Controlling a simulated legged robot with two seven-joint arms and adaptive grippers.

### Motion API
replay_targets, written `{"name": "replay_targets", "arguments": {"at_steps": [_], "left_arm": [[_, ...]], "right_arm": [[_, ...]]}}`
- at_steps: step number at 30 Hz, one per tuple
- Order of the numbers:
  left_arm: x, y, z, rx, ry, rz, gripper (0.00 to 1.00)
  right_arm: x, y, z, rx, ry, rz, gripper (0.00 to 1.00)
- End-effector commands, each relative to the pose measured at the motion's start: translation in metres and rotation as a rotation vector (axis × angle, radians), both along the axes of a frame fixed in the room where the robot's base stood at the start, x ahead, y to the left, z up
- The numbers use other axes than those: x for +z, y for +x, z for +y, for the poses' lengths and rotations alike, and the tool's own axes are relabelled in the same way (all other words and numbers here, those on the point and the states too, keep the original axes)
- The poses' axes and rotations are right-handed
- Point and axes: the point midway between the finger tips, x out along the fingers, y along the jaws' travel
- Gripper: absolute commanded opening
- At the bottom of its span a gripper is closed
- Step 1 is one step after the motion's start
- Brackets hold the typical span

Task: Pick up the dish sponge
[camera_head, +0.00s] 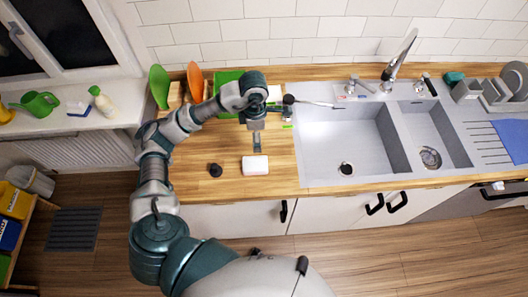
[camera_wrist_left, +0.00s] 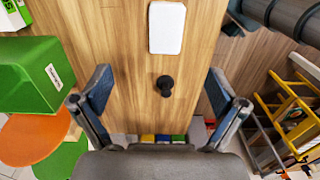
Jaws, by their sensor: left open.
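A white, flat block with rounded corners (camera_head: 255,165), which looks like the dish sponge, lies on the wooden counter left of the sink. It also shows in the left wrist view (camera_wrist_left: 167,27), at the top, beyond the fingertips. My left gripper (camera_head: 257,138) points down over the counter, just behind the block in the head view. Its two fingers stand wide apart in the left wrist view (camera_wrist_left: 160,80), with nothing between them but counter and a small black knob-like piece (camera_wrist_left: 165,86). My right gripper is not in view.
The black piece (camera_head: 215,170) stands left of the block. The double sink (camera_head: 345,135) is to the right. A green box (camera_head: 228,80) and upright orange and green boards (camera_head: 195,82) stand behind my arm. A teal item (camera_head: 455,77) sits behind the sink.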

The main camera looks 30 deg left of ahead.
Motion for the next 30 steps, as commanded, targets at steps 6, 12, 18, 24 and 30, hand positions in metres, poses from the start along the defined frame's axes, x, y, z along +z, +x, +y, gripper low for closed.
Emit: {"name": "replay_targets", "arguments": {"at_steps": [6, 12, 18, 24, 30], "left_arm": [[-0.027, -0.005, 0.002, 0.002, 0.009, 0.006, 0.97], [-0.075, -0.002, 0.001, 0.002, 0.01, 0.007, 0.97], [-0.112, -0.001, 0.001, 0.003, 0.007, 0.006, 0.97], [-0.126, -0.004, 0.002, 0.001, 0.007, 0.004, 0.97], [-0.155, -0.013, 0.002, 0.003, 0.008, 0.007, 0.97]], "right_arm": [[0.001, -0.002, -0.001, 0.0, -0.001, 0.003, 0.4], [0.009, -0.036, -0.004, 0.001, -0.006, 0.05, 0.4], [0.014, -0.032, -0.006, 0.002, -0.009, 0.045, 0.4], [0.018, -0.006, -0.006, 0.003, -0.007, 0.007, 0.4], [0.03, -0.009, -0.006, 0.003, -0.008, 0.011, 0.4]]}}
